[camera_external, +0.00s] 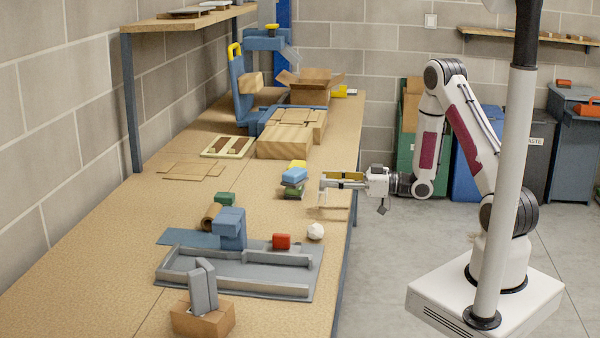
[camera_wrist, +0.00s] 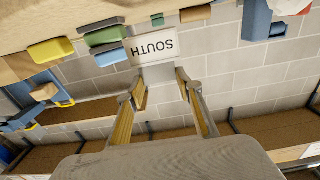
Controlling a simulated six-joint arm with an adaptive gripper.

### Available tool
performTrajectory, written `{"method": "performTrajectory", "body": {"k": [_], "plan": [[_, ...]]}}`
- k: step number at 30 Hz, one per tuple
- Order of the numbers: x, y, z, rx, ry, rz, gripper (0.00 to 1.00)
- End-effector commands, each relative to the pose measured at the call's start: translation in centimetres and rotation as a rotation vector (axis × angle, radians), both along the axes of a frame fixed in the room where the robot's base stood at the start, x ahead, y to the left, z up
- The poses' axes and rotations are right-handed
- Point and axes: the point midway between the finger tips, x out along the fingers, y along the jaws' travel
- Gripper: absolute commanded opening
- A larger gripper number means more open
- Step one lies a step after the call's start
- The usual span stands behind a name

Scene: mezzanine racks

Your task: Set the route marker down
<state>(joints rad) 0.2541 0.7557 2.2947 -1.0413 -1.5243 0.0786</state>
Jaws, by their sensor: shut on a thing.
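The route marker is a white plate reading "SOUTH" (camera_wrist: 153,47), upside down in the wrist view. My gripper (camera_wrist: 160,76) is shut on it, with the fingers at either side of its near part. In the external view my gripper (camera_external: 324,184) reaches in from the right over the bench's right edge. The marker shows there only as a thin pale shape at the fingertips. A shadow lies on the bench below, so the marker seems to be held above the surface; the exact gap is unclear.
Left of my gripper stand a blue block (camera_external: 294,175), a green block (camera_external: 292,191) and a yellow block (camera_external: 298,164). Bare bench (camera_external: 262,208) lies between.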

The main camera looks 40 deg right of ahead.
Motion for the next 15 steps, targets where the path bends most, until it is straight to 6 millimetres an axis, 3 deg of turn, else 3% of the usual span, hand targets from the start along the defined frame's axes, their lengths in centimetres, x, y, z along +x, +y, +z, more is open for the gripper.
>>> {"method": "performTrajectory", "body": {"k": [9, 15], "plan": [[0.0, 0.0, -2.7, 0.001, 0.001, 0.000, 0.19], [0.0, 0.0, -3.3, 0.000, 0.000, 0.000, 0.19]]}}
